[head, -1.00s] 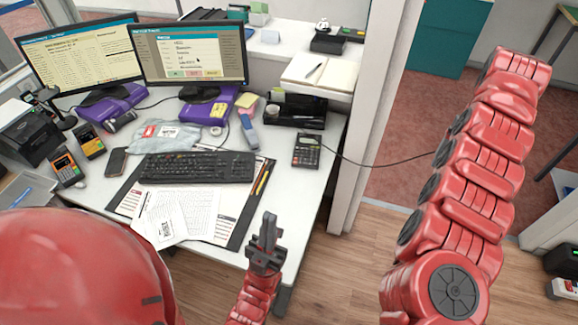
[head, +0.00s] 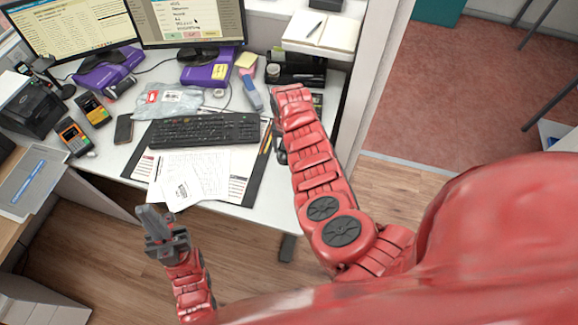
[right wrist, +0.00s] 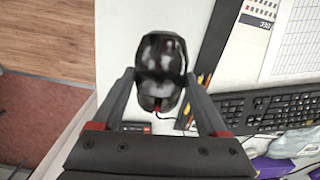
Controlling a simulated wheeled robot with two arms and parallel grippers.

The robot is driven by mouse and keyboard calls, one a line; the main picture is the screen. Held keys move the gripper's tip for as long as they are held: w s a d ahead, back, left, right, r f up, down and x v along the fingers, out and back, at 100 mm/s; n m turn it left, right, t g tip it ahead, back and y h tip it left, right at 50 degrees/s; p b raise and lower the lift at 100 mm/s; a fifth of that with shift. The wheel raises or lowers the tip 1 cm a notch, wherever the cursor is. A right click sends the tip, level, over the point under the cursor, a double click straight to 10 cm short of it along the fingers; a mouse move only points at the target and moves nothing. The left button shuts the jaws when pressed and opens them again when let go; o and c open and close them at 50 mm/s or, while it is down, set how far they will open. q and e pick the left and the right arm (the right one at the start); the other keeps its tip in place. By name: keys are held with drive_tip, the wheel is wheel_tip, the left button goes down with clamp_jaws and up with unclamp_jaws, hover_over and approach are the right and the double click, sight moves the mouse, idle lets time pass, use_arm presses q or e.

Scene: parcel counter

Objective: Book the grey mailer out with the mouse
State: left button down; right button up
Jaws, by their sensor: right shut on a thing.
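The grey mailer (head: 168,100), a crumpled plastic bag with a label, lies on the desk behind the keyboard. The black mouse (right wrist: 160,50) is between the fingers of my right gripper (right wrist: 160,76), which is shut on it over the light desk surface. I cannot tell whether the mouse touches the desk. In the head view my right arm hides most of it. The right monitor (head: 193,22) shows a dialog with a row of coloured buttons and a dark pointer. My left gripper (head: 152,220) hangs empty in front of the desk; its finger gap cannot be made out.
The keyboard (head: 205,130) and papers on a dark desk mat (head: 255,180) fill the middle. A calculator (right wrist: 132,127) lies near the right gripper. Card terminals (head: 74,136) and a phone (head: 124,128) are at the left. A wall end (head: 372,80) bounds the desk's right side.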

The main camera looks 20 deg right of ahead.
drive_tip(key=m+p, duration=0.1)
drive_tip(key=m, duration=0.1)
hover_over(285, 182)
drive_tip(key=d, duration=0.2)
wheel_tip(285, 182, down, 6)
drive_tip(key=shift+d+f, duration=0.1)
drive_tip(key=shift+d, duration=0.05)
drive_tip(key=shift+f+b, duration=1)
drive_tip(key=shift+f, duration=0.2)
drive_tip(key=shift+f, duration=0.15)
idle(0.3)
drive_tip(key=shift+s+a+p, duration=0.3)
drive_tip(key=shift+a+p, duration=0.25)
drive_tip(key=shift+s+a+p, duration=0.3)
drive_tip(key=shift+a+p, duration=0.2)
drive_tip(key=shift+s+a, duration=0.15)
drive_tip(key=shift+a, duration=0.1)
